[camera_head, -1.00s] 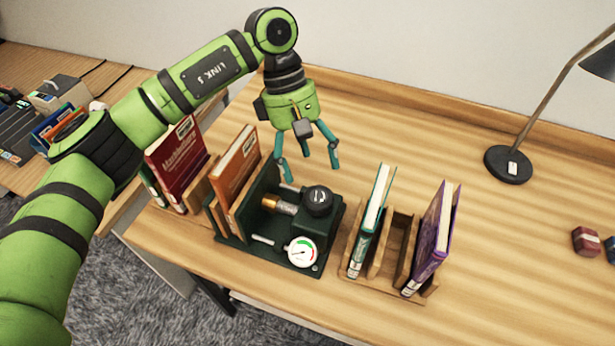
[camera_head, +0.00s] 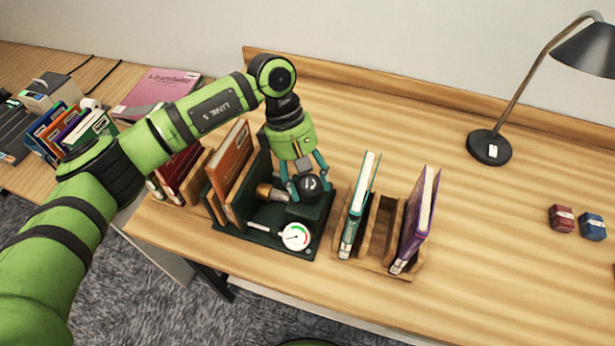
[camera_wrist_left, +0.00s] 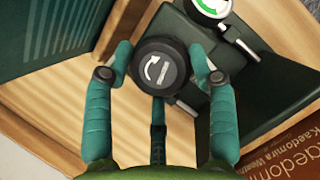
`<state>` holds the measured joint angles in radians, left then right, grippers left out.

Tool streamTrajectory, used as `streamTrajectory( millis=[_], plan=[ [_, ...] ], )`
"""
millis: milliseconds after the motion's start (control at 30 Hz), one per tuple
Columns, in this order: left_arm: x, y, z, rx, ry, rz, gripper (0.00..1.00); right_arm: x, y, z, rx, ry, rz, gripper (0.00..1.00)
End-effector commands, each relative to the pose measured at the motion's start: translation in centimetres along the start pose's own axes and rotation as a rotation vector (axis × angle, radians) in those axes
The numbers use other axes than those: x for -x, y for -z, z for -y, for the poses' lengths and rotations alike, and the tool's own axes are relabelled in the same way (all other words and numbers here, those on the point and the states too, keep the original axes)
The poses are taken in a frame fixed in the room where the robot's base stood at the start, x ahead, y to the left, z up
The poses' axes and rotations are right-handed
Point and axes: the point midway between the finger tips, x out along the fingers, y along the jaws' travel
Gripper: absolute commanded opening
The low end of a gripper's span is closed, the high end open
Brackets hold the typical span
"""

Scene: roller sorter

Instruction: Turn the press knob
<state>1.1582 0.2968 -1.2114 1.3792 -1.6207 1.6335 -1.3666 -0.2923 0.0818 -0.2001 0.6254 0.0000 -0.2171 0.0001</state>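The black round press knob (camera_head: 311,187), marked with a white curved arrow, sits on the dark green press (camera_head: 318,212). The knob also shows in the left wrist view (camera_wrist_left: 158,68). My left gripper (camera_head: 309,190) is over the knob, pointing down. In the left wrist view its teal fingers (camera_wrist_left: 161,72) stand around the knob, one on each side and a third below. A narrow gap shows between the right finger and the knob, so the gripper looks open. A white gauge (camera_head: 295,237) with a green and red scale is at the press's front.
An orange book (camera_head: 232,160) stands close left of the press. A wooden rack (camera_head: 378,235) with a teal book (camera_head: 357,212) and a purple book (camera_head: 417,222) stands to the right. A lamp (camera_head: 489,147) and two small boxes (camera_head: 562,218) are farther right. The table's middle right is clear.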

Motion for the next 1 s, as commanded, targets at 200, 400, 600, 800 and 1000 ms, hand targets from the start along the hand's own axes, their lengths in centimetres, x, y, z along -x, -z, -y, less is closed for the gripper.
streamTrajectory(
  millis=[200,400,600,800,1000],
  plan=[
    [-0.2,-0.2,0.1,-0.001,0.002,0.006,0.24,0.0,-1.0,0.2,0.000,0.002,0.016,0.40],
    [-0.4,-0.2,0.1,0.037,-0.013,0.007,0.24,-0.8,-1.4,0.2,0.000,0.003,0.022,0.40],
    [-0.6,-0.2,0.2,0.140,-0.057,0.007,0.24,-2.7,-1.5,0.3,0.000,0.003,0.021,0.40],
    [-0.8,-0.2,0.3,0.300,-0.123,0.007,0.24,-5.3,-1.7,0.3,0.000,0.003,0.020,0.40],
    [-0.9,-0.3,0.4,0.473,-0.196,0.007,0.24,-8.0,-1.9,0.4,-0.001,0.004,0.017,0.40]
  ],
)
